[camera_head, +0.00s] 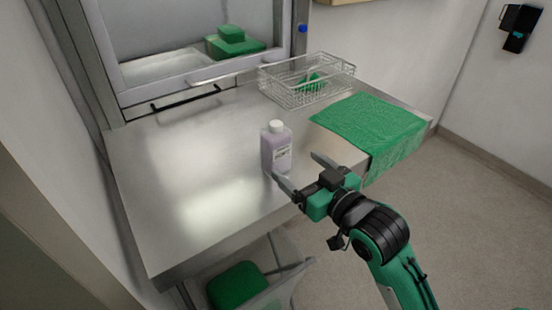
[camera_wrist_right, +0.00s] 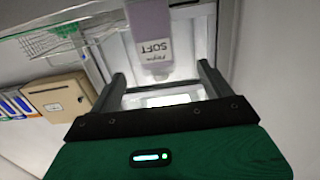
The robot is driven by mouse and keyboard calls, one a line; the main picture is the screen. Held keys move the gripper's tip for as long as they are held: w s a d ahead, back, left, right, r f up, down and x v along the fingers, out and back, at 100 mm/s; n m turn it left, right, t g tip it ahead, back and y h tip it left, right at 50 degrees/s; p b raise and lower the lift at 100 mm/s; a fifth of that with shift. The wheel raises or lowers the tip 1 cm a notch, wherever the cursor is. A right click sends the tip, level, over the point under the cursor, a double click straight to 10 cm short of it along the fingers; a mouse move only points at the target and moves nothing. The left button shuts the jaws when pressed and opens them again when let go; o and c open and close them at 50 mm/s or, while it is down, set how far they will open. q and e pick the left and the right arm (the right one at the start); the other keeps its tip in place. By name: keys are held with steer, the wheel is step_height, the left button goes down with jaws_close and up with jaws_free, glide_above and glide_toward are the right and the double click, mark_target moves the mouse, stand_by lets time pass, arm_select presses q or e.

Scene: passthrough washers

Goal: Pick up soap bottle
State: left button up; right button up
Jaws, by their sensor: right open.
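The soap bottle (camera_head: 276,150) stands upright on the steel table (camera_head: 190,170). It is pale purple with a white cap and a label. In the right wrist view the bottle (camera_wrist_right: 150,35) shows beyond the fingertips, roughly between them, with "SOFT" on its label upside down. My right gripper (camera_head: 298,167) is open and empty, just in front of the bottle and to its right, with its fingers pointing toward it. In the right wrist view the open fingers (camera_wrist_right: 160,75) stand wide apart with nothing between them. My left gripper is not in view.
A wire basket (camera_head: 306,82) with a green item inside stands at the back right. A green cloth (camera_head: 370,128) hangs over the table's right edge. A pass-through window with a green stack (camera_head: 233,42) is behind. The table's left part is clear.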

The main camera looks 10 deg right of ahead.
mark_target(283, 148)
steer(key=shift+b+x, duration=0.6)
steer(key=shift+x, duration=0.3)
steer(key=p+x, duration=0.1)
steer(key=x, duration=0.2)
steer(key=shift+w+r, duration=0.1)
steer(key=shift+w, duration=0.05)
steer(key=shift+w+a, duration=0.1)
steer(key=shift+w, duration=0.15)
steer(key=x, duration=0.1)
steer(key=p+x, duration=0.2)
steer(key=x, duration=0.1)
steer(key=shift+w+d, duration=0.25)
steer(key=shift+w+a, duration=0.15)
steer(key=shift+w, duration=0.05)
steer(key=c, duration=1.3)
steer(key=shift+c, duration=0.2)
steer(key=shift+r, duration=0.1)
